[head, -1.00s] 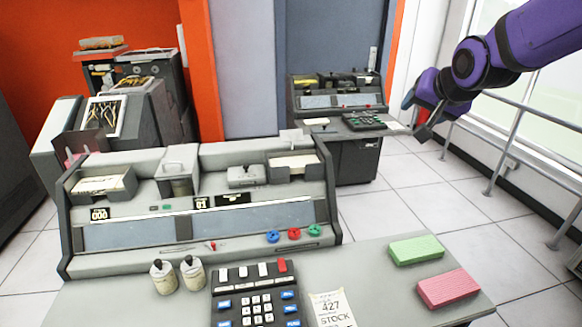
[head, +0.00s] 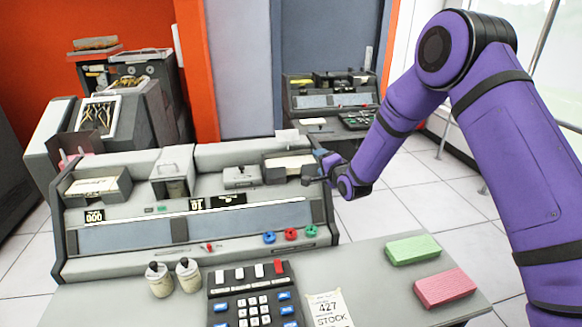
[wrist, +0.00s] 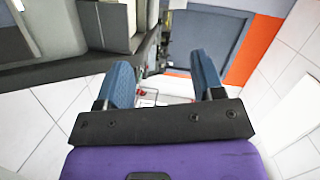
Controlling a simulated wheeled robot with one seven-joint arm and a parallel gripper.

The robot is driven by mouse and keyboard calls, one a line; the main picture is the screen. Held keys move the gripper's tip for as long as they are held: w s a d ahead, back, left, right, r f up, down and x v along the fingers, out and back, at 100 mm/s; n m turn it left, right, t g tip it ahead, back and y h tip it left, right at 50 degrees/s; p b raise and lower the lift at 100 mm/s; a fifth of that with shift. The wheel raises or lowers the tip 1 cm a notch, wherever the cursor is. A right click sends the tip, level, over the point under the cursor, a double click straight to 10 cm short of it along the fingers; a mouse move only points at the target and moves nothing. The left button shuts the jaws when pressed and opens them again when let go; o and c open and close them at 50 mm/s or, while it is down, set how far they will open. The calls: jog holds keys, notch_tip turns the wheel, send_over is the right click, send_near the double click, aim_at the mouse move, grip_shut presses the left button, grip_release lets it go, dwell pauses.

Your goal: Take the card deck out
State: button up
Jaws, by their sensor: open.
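A pale card deck (head: 286,161) lies in the grey hopper at the right end of the card machine (head: 120,262). A second pale stack (head: 93,186) lies in the left tray. My gripper (head: 316,172) is just right of the right hopper, at about its height, and its fingers are small and partly hidden in the head view. In the wrist view my gripper (wrist: 163,80) has two blue fingers spread apart with nothing between them. The machine's grey edge (wrist: 105,22) shows at the upper left there.
A green block (head: 413,250) and a pink block (head: 444,289) lie on the desk. Two bottles (head: 160,279) and a keypad (head: 253,305) stand in front of the machine. A second console (head: 327,105) stands behind. Tiled floor is open on the right.

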jog(key=m+t+y, duration=0.1)
jog(key=m+y, duration=0.1)
send_near(294, 171)
jog(key=x, duration=0.9)
jog(key=shift+w+a, duration=0.15)
jog(key=shift+a, duration=0.05)
grip_shut()
